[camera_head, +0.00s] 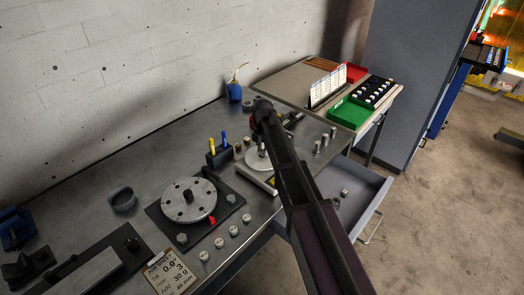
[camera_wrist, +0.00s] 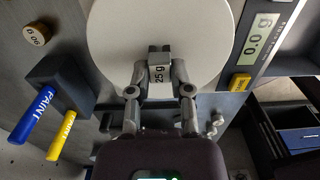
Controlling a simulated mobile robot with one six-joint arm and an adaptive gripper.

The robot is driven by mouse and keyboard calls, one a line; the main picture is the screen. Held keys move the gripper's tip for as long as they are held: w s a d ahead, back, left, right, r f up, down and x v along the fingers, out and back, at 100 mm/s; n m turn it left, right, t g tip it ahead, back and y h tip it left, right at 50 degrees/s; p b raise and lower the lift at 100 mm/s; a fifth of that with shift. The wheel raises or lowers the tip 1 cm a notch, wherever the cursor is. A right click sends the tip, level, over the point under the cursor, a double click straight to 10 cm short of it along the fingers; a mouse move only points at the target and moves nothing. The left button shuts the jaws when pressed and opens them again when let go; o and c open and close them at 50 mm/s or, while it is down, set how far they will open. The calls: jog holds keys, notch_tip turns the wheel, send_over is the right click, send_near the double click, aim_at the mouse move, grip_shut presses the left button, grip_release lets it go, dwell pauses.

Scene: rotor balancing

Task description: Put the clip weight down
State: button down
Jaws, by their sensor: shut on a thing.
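The clip weight (camera_wrist: 160,72), a small grey piece marked "25 g", is held between the fingertips of my gripper (camera_wrist: 160,82) in the wrist view. My gripper is shut on it. Behind it is the round white pan (camera_wrist: 115,30) of a scale, whose display (camera_wrist: 258,45) reads 0.0 g. The weight is in front of the pan's near part; I cannot tell whether it touches the pan. In the head view the pan (camera_head: 254,160) shows partly behind my arm, and the weight cannot be made out clearly.
A holder (camera_wrist: 62,85) with blue and yellow paint pens stands left of the scale. A round piece marked "B 06" (camera_wrist: 37,33) lies near it. The rotor disc (camera_head: 175,210), several small weights (camera_head: 220,243) and an open drawer (camera_head: 362,200) are around the bench.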

jog(key=shift+f, duration=0.2)
jog(key=c, duration=0.5)
grip_release()
jog(key=shift+c, duration=0.2)
jog(key=shift+r, duration=0.2)
notch_tip(320, 180, up, 12)
jog(key=p, duration=1.2)
